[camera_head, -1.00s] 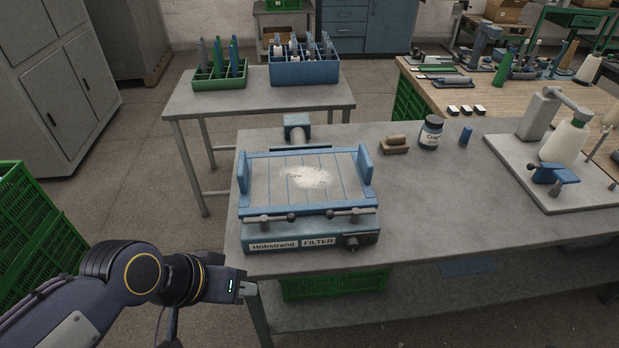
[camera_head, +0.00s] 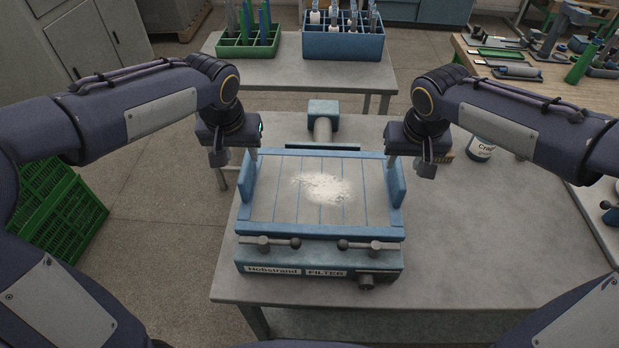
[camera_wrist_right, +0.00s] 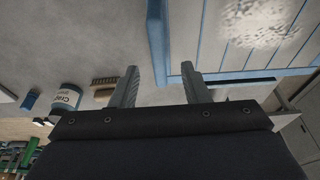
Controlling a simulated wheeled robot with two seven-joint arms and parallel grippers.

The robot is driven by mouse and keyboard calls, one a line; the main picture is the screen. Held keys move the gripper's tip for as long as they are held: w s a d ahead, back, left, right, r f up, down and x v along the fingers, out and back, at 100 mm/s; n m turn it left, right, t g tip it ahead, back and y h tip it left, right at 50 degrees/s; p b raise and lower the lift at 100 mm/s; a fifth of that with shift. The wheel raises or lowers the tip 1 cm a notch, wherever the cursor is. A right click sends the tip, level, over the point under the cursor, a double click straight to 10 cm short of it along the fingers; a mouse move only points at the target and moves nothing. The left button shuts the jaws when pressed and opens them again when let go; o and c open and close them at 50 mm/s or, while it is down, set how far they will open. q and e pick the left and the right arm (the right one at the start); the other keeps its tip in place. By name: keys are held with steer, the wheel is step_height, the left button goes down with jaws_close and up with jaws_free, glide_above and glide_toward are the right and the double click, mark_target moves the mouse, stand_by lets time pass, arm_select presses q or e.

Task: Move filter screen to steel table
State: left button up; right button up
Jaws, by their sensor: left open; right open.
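The filter screen (camera_head: 267,198) is a blue-framed panel with a pale slatted face and a patch of white dust. It sits in the filter unit (camera_head: 328,263) on the grey table, with a raised blue handle at each side. My left gripper (camera_head: 252,158) is open at the left handle, which it partly hides. My right gripper (camera_head: 391,165) is open at the right handle (camera_head: 397,184). In the right wrist view, the open fingers (camera_wrist_right: 160,88) stand either side of the blue handle edge (camera_wrist_right: 157,45). Which grey table is the steel table, I cannot tell for sure.
A second grey table (camera_head: 290,75) at the back holds a green crate (camera_head: 247,50) and a blue crate (camera_head: 343,45) of bobbins.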

mark_target(245, 164)
arm_select(q)
steer(key=shift+s+r, duration=0.1)
steer(key=shift+s, duration=0.05)
arm_select(e)
steer(key=shift+s+r, duration=0.1)
steer(key=shift+s, duration=0.05)
arm_select(q)
steer(key=shift+x, duration=4)
arm_select(e)
steer(key=shift+x, duration=4)
steer(key=shift+d, duration=0.1)
arm_select(q)
jaws_close()
arm_select(e)
jaws_close()
arm_select(q)
steer(key=shift+r, duration=0.1)
arm_select(e)
steer(key=shift+r, duration=0.1)
